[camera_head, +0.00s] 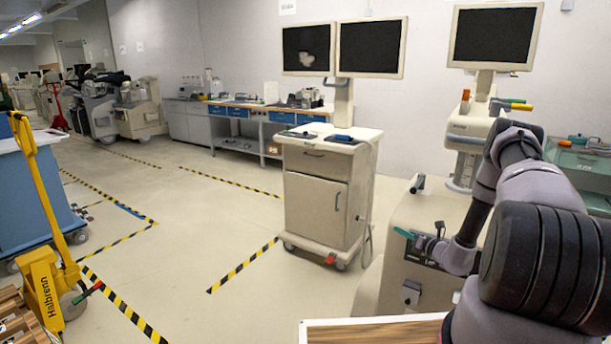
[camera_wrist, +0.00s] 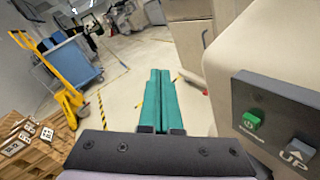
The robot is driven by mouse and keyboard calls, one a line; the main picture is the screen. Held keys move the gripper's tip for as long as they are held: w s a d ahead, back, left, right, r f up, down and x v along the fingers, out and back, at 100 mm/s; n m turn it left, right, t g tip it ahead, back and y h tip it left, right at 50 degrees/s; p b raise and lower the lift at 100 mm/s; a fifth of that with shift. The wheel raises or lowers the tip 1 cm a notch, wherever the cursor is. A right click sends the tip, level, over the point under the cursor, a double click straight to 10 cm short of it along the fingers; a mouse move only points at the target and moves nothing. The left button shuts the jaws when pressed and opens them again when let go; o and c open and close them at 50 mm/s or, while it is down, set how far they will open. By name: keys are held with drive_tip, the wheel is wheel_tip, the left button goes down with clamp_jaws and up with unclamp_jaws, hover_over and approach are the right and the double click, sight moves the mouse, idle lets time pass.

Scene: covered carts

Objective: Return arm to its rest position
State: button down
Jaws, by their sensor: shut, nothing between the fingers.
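My gripper (camera_head: 404,233) shows in the head view as a small green tip at the end of my dark, mauve-jointed arm, on the right side. It is in front of a beige machine (camera_head: 398,290) and appears close to its dark panel. In the wrist view my gripper (camera_wrist: 160,74) has its two green fingers side by side, shut, with nothing held. The fingers point over open floor, apart from the beige machine on the right. That machine's panel (camera_wrist: 280,92) carries a green power button (camera_wrist: 252,119) and a grey UP button (camera_wrist: 298,150).
A beige cart (camera_head: 315,195) with twin monitors (camera_head: 370,47) stands in mid-floor. A yellow pallet jack (camera_head: 42,285) and blue cart (camera_head: 28,200) are at left. A wooden board with a white edge (camera_head: 375,331) is at the bottom. Striped floor between is clear.

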drive_tip(key=s+a+r+n+g+y, duration=0.1)
drive_tip(key=a+r+n+g+y, duration=0.3)
drive_tip(key=r, duration=0.6)
drive_tip(key=a+r+n+g+y, duration=0.1)
drive_tip(key=a+r+n+g, duration=0.1)
drive_tip(key=a+r+n, duration=0.6)
drive_tip(key=s+a+r+n+g, duration=0.2)
drive_tip(key=s+r+n+g, duration=0.15)
drive_tip(key=r, duration=0.35)
drive_tip(key=s+a+r+n+g, duration=0.2)
drive_tip(key=s+r, duration=0.3)
drive_tip(key=r, duration=0.3)
drive_tip(key=s+a+r+n+h, duration=0.2)
drive_tip(key=s+r+n+h, duration=0.3)
drive_tip(key=s+r+n, duration=0.6)
drive_tip(key=s+d+r+n+t+h, duration=0.1)
drive_tip(key=s+d+r+t+h, duration=0.1)
drive_tip(key=s, duration=0.6)
drive_tip(key=s+d+r+n+t+h, duration=0.1)
drive_tip(key=s+d+r+n+h, duration=0.1)
drive_tip(key=s, duration=0.7)
drive_tip(key=shift+s+d+r+t+h, duration=0.2)
drive_tip(key=shift+d+r+t+h, duration=0.2)
drive_tip(key=shift+r+h, duration=0.55)
